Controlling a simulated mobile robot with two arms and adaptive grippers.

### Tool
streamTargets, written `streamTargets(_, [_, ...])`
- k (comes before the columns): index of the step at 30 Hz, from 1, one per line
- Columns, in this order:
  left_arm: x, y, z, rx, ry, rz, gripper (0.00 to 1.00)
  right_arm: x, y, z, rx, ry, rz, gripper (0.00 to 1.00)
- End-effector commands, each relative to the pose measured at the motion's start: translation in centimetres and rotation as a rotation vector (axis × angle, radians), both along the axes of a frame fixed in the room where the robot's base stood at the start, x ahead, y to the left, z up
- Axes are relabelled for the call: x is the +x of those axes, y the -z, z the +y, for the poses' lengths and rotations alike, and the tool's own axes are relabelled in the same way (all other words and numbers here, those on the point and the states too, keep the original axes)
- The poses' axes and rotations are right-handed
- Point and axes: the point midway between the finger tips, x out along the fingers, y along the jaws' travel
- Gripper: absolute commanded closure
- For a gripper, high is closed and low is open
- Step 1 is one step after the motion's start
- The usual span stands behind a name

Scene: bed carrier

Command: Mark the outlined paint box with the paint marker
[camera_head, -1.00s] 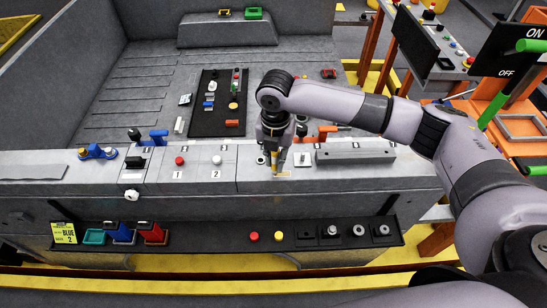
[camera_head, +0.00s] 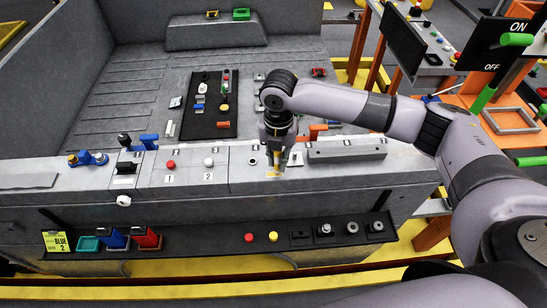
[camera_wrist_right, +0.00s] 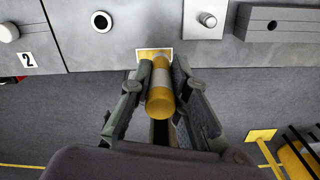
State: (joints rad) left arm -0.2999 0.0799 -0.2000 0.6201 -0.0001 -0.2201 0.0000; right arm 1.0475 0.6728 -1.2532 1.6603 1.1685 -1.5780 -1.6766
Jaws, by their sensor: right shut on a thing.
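My right gripper (camera_head: 277,146) is shut on the paint marker (camera_head: 276,160), a yellow cylinder with a pale band. It points down over the front ledge. The right wrist view shows the marker (camera_wrist_right: 160,92) between the two fingers (camera_wrist_right: 159,98). The outlined paint box (camera_head: 272,174) is on the ledge just under the marker. In the wrist view the box (camera_wrist_right: 144,54) has a pale outline and yellow inside it, just beyond the marker's far end. The marker's tip is hidden, so I cannot tell whether it touches the surface. My left gripper is out of view.
A grey holed block (camera_head: 347,150) stands on the ledge to the right. Red and white buttons (camera_head: 209,162) numbered 1 and 2 are to the left. A dark shelf (camera_head: 200,238) with coloured containers and knobs runs below. A black panel (camera_head: 212,125) lies behind the ledge.

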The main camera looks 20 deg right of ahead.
Motion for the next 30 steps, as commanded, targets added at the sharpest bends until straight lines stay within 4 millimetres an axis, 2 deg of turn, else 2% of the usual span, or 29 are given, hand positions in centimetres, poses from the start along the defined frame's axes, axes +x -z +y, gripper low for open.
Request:
streamTargets(10, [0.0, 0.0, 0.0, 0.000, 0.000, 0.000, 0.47, 0.0, 0.0, -0.1, 0.000, 0.001, 0.000, 1.00])
streamTargets(21, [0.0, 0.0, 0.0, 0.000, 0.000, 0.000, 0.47, -0.5, 0.0, -1.5, 0.000, 0.001, 0.000, 1.00])
streamTargets(30, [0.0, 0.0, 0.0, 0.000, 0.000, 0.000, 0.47, -0.5, 0.0, -1.6, 0.000, 0.001, 0.000, 1.00])
